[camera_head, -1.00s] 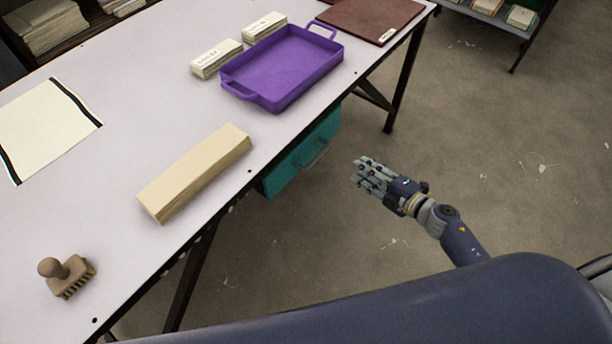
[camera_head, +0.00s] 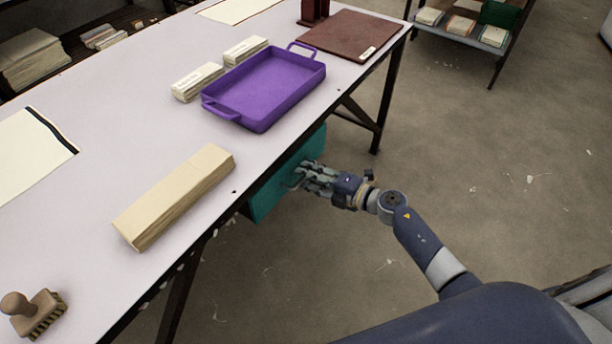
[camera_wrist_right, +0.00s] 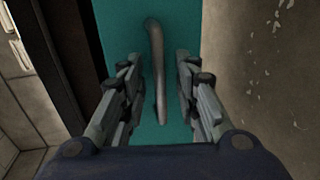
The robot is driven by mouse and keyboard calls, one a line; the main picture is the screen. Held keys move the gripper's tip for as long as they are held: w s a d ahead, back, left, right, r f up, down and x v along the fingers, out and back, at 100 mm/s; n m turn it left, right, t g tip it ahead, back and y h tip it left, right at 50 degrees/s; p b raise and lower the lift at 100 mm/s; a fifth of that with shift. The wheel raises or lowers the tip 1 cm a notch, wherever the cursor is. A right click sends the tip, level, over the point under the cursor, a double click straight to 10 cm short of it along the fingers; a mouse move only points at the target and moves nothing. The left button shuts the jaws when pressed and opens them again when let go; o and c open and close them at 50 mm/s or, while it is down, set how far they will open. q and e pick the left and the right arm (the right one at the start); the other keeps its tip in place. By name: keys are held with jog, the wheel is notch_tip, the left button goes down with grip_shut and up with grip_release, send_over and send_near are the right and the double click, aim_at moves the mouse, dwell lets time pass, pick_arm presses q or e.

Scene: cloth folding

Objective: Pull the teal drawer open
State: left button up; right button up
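The teal drawer (camera_head: 267,201) hangs under the near edge of the white table and looks shut. Its front fills the middle of the right wrist view (camera_wrist_right: 215,20). A grey bar handle (camera_wrist_right: 157,70) runs up the drawer front. My right gripper (camera_head: 303,175) is at the drawer front. In the right wrist view its two sets of fingers (camera_wrist_right: 160,88) stand open on either side of the handle, with a gap on both sides. The fingers hide most of the handle in the head view. My left gripper is not in view.
On the white table (camera_head: 95,225) are a purple tray (camera_head: 262,90), a pale wooden block (camera_head: 175,195), a stamp-like brush (camera_head: 38,312), white bundles (camera_head: 198,82) and a brown board (camera_head: 350,35). A dark table leg (camera_head: 386,95) stands beyond the drawer.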

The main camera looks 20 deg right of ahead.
jog(key=shift+w+a+f, duration=0.1)
jog(key=shift+w+a, duration=0.25)
jog(key=shift+w, duration=0.05)
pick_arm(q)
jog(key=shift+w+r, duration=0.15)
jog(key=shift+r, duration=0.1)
pick_arm(e)
grip_shut()
jog(key=shift+d, duration=0.1)
